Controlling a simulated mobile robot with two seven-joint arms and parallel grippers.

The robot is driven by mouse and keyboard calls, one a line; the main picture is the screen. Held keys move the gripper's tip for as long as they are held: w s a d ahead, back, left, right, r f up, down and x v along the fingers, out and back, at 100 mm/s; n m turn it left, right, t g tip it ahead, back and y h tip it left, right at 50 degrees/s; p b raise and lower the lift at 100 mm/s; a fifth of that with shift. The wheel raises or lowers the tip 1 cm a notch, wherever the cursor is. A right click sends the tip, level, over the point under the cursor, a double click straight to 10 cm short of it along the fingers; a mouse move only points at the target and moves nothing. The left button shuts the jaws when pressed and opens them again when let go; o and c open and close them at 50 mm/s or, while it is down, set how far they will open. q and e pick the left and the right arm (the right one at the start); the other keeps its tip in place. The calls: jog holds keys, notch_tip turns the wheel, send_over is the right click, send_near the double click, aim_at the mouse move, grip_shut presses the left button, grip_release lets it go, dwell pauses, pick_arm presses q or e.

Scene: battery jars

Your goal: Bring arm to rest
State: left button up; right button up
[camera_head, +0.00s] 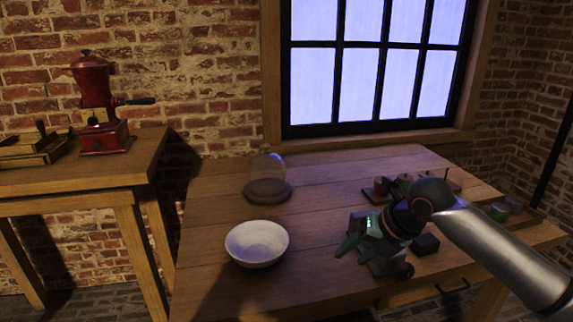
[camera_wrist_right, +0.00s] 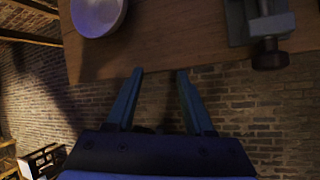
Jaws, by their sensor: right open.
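My right arm comes in from the right in the head view. Its gripper (camera_head: 348,238) is above the wooden table (camera_head: 215,205), between the white bowl (camera_head: 257,244) and a small vise-like tool (camera_head: 386,264) near the front edge. In the right wrist view the two fingers (camera_wrist_right: 154,76) are apart with nothing between them. Beyond them I see the table's edge, with the bowl (camera_wrist_right: 98,14) at upper left and the tool (camera_wrist_right: 262,28) at upper right. My left gripper is not in view.
A glass dome (camera_head: 267,172) on a wooden base stands towards the back. Small jars (camera_head: 381,186) stand behind my right gripper, with more jars (camera_head: 500,211) at the right. A red grinder (camera_head: 97,105) is on the side table. The left front tabletop is clear.

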jog(key=s+a+f+m+t+y, duration=0.1)
jog(key=s+a+f+m, duration=0.4)
jog(key=f+m, duration=0.45)
jog(key=s+a+f+m+t+y, duration=0.1)
jog(key=s+a+f+m+y, duration=0.1)
jog(key=s+f+m, duration=0.55)
jog(key=s+d+f+m+t+h, duration=0.35)
jog(key=s+d+f+m, duration=0.7)
jog(key=s+m, duration=0.45)
pick_arm(q)
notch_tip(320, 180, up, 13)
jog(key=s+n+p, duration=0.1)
jog(key=p, duration=1.5)
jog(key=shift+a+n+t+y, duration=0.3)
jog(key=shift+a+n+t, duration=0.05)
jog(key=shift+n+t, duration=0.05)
pick_arm(e)
notch_tip(320, 180, up, 12)
jog(key=d+m+h, duration=0.1)
jog(key=d, duration=0.1)
jog(key=shift+d+f+m+h, duration=0.15)
jog(key=shift+f+m+h, duration=0.1)
jog(key=shift+m+h, duration=0.15)
jog(key=shift+s+g, duration=0.1)
jog(key=shift+g, duration=0.15)
